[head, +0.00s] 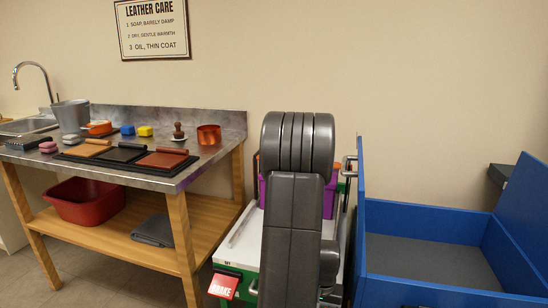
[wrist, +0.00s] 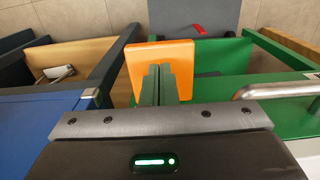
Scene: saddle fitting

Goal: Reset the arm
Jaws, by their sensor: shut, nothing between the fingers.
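My arm (head: 293,215) stands upright in the middle of the head view, its dark links covering what is behind. My gripper does not show there. In the wrist view my gripper (wrist: 159,68) is shut, its two narrow fingers together with nothing held between them. An orange block-like piece (wrist: 183,52) shows just behind the fingertips, and I cannot tell what it belongs to. A green drawer or cabinet (wrist: 222,58) lies beyond and to the right, with a small red item (wrist: 199,28) near its far edge.
A metal handle (wrist: 270,90) juts in at the right of the wrist view; an open wooden drawer (wrist: 85,52) is at left. In the head view, a steel-topped bench (head: 205,165) with leather pieces stands left, a blue-walled bin (head: 430,290) right, a purple box (head: 328,200) behind my arm.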

